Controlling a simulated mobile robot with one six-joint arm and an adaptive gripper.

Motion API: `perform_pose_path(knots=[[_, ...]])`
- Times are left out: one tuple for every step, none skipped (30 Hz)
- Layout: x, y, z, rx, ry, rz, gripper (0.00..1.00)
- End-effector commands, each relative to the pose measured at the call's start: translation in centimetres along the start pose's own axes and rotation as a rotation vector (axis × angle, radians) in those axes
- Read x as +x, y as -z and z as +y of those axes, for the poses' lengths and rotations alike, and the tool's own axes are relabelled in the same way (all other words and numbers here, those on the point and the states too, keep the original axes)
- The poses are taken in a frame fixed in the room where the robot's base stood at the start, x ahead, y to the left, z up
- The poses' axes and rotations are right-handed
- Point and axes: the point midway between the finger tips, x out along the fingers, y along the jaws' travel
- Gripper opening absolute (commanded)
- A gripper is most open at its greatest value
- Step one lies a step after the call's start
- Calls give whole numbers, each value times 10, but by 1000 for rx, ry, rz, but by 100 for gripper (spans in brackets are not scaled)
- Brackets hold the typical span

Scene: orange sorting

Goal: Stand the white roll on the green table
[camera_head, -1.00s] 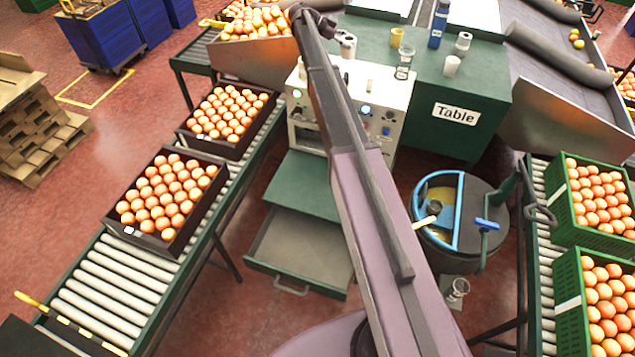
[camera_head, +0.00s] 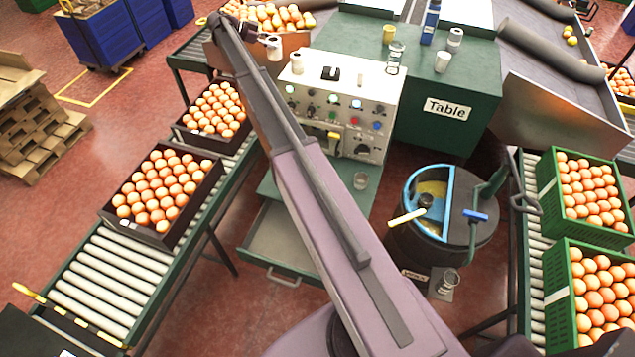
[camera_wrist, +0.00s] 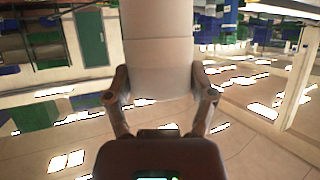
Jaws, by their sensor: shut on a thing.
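My gripper (camera_head: 272,42) is shut on the white roll (camera_head: 275,53), which hangs in the air near the left back corner of the control box. In the wrist view the roll (camera_wrist: 160,45) is a pale cylinder between the two fingers (camera_wrist: 160,82), its upper end cut off by the frame edge. The green table (camera_head: 482,80), labelled "Table", stands right of the gripper and behind the control box. The roll is apart from the table.
On the table stand a yellow cup (camera_head: 389,34), a clear glass (camera_head: 395,55), a white cup (camera_head: 443,62), a grey-white container (camera_head: 455,40) and a blue bottle (camera_head: 431,22). The control box (camera_head: 340,100) stands in front.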

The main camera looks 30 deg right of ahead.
Motion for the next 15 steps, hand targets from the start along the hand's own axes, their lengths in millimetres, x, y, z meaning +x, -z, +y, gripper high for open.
perform_pose_path(knots=[[2,1,0,1,-2,0,25],[2,1,-1,1,-3,0,25],[4,2,-1,2,-4,0,25],[5,2,-1,2,-5,0,25],[6,3,-1,3,-6,0,25],[7,3,-2,3,-7,0,25],[8,4,-2,4,-8,0,25],[8,4,-2,4,-9,0,25],[9,4,-2,5,-10,0,25],[10,5,-2,5,-10,0,25],[10,5,-2,5,-11,0,25],[11,5,-2,5,-11,0,25],[11,5,-2,6,-12,0,25],[12,5,-2,6,-12,0,25],[12,4,-2,5,-11,0,25]])
